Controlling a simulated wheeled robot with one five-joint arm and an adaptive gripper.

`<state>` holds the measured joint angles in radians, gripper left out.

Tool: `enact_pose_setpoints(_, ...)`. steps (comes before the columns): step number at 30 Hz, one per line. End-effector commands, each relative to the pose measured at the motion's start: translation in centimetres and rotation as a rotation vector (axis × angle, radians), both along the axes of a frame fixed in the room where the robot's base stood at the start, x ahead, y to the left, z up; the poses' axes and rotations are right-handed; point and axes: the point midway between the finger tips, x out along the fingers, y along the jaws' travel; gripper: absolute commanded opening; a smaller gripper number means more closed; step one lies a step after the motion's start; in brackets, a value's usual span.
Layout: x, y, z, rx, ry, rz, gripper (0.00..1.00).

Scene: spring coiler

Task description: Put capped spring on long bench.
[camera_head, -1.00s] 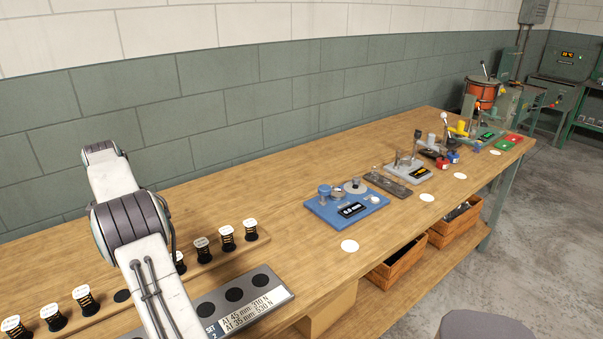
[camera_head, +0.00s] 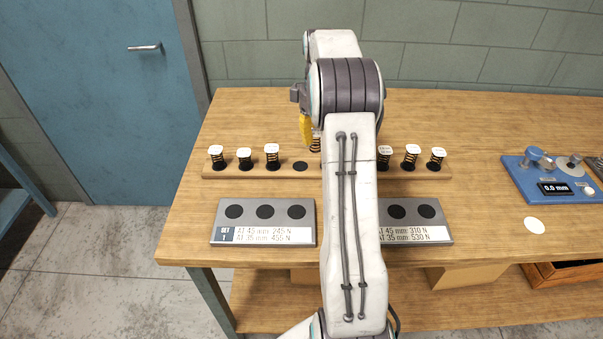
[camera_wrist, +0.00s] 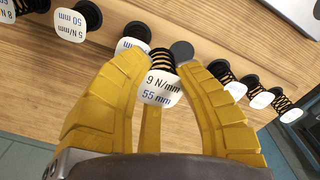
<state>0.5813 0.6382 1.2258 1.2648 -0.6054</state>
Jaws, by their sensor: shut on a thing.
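My gripper (camera_wrist: 164,66) has yellow fingers shut around a capped spring (camera_wrist: 161,90) with a white cap reading 9 N/mm, 55 mm. In the head view my gripper (camera_head: 305,128) is over the back of the long bench (camera_head: 480,130), beside the black disc of an empty spot. The lower part of the held spring (camera_head: 315,145) shows there, partly hidden by my arm. I cannot tell whether it is clear of the wooden rack (camera_head: 235,171) below.
Other capped springs (camera_head: 272,157) stand on the rack at both sides. An empty black disc (camera_head: 300,166) is near the gripper. Two grey set plates (camera_head: 222,205) lie in front. A blue gauge (camera_head: 530,180) stands at right. Bare bench top (camera_head: 470,220) lies between them.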

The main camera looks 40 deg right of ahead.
Motion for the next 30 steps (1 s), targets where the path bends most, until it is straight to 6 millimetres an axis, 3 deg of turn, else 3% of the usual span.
enact_pose_setpoints(6,-0.9,3.0,-1.9,0.008,0.011,0.001,0.00)
enact_pose_setpoints(15,-1.6,5.8,-3.6,0.006,0.008,0.000,0.00)
enact_pose_setpoints(25,-1.8,6.4,-4.5,0.006,0.008,-0.001,0.00)
enact_pose_setpoints(30,-1.8,6.4,-6.2,0.007,0.010,-0.001,0.00)
